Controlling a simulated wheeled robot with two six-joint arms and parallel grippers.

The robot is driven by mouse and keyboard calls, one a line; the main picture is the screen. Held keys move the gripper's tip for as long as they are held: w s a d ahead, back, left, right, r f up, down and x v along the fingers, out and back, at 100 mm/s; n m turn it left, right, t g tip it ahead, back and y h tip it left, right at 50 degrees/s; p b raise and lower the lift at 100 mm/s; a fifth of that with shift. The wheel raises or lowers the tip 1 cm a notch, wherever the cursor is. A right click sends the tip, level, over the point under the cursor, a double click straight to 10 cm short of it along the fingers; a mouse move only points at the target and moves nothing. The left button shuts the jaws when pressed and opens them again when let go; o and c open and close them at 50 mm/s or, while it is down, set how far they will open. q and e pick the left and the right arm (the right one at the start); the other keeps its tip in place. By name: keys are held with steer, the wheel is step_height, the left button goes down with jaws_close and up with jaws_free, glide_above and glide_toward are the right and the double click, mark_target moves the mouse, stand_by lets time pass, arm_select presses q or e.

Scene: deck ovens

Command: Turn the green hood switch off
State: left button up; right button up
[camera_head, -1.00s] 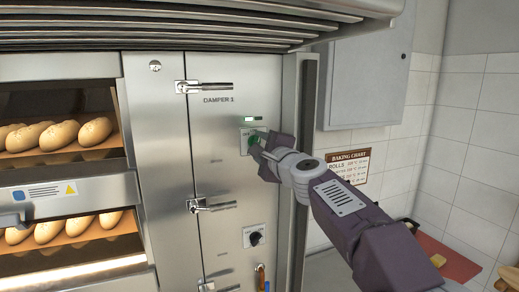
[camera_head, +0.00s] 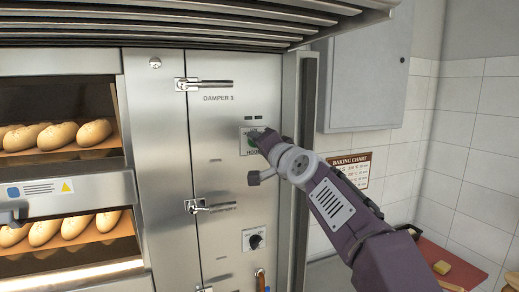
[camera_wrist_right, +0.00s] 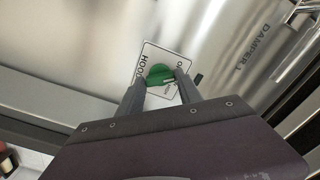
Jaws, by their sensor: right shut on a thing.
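The green hood switch (camera_head: 251,143) is a round knob on a white plate marked HOOD, on the steel panel right of the ovens. My right gripper (camera_head: 262,138) is at the switch, its jaws turned and partly covering it. In the right wrist view the green knob (camera_wrist_right: 158,73) sits between the two fingertips, which are shut on its sides. The two small indicator windows (camera_head: 253,118) above the plate look dark. My left gripper is not in view.
Damper handles (camera_head: 204,85) and a lower latch (camera_head: 208,206) stick out from the panel. A black knob (camera_head: 256,241) is below the switch. Oven decks with bread (camera_head: 60,135) are at left. A ribbed hood (camera_head: 200,25) hangs above. A baking chart (camera_head: 352,168) is at right.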

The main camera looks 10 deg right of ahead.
steer(key=shift+n+b, duration=0.35)
steer(key=shift+n, duration=0.55)
steer(key=shift+r, duration=0.1)
steer(key=o, duration=1.4)
steer(key=shift+w, duration=0.1)
steer(key=s+b, duration=0.1)
steer(key=s, duration=0.2)
steer(key=s+d+b, duration=0.1)
steer(key=s+b, duration=0.1)
steer(key=s, duration=0.1)
steer(key=s+b, duration=0.1)
steer(key=s, duration=0.2)
steer(key=shift+d+b, duration=0.3)
steer(key=shift+d, duration=0.1)
steer(key=shift+w, duration=0.1)
